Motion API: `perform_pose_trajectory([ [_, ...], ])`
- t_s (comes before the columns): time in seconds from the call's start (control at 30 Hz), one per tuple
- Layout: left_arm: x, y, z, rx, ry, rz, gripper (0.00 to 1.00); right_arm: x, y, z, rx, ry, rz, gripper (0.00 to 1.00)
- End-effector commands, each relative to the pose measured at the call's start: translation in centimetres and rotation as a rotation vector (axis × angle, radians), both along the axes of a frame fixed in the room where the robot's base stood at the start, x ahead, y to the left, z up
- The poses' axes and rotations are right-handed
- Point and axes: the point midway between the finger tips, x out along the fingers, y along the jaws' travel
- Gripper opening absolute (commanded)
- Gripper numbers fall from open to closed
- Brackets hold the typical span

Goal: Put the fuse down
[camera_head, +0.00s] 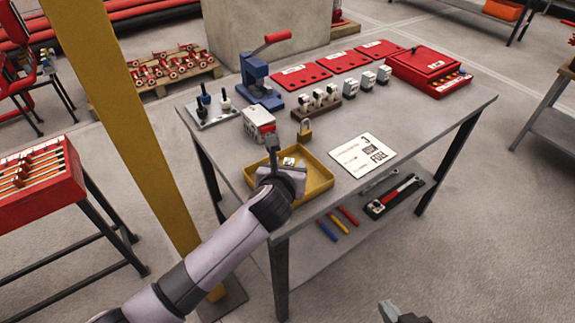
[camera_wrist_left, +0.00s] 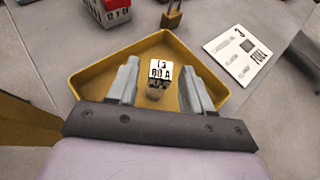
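The fuse (camera_wrist_left: 159,70) is a small block with a white face marked "60 A", in the yellow tray (camera_wrist_left: 88,80) in the left wrist view. My left gripper (camera_wrist_left: 160,82) is over the tray with its fingers apart, one on each side of the fuse, and a gap shows on both sides. In the head view my left gripper (camera_head: 284,168) reaches over the tray (camera_head: 318,180) near the table's front edge and partly hides what lies there. My right gripper (camera_head: 392,312) shows only in part at the bottom edge; its opening is unclear.
Behind the tray stand a red-and-white box (camera_head: 259,125), a brass padlock (camera_head: 304,133) and a blue press (camera_head: 260,80). A printed card (camera_head: 362,155) lies right of the tray. A yellow post (camera_head: 125,120) rises left of the table. The table's right front is clear.

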Motion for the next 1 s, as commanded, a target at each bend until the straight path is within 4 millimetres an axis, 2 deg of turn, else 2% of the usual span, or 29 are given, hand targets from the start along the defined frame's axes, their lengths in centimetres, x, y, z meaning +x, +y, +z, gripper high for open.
perform_pose_trajectory([
  [0.27, 0.0, 0.0, 0.4, -0.002, -0.001, 0.001, 0.50, 0.0, 0.0, 0.0, 0.000, 0.000, 0.000, 0.00],
  [0.37, -0.6, 0.1, 0.6, -0.001, 0.001, 0.000, 0.50, 0.0, 0.0, 0.2, 0.000, 0.000, 0.000, 0.00],
  [1.0, -8.8, 1.4, 4.7, -0.001, 0.000, 0.000, 0.50, 0.0, 0.0, 1.5, 0.000, 0.000, 0.000, 0.00],
])
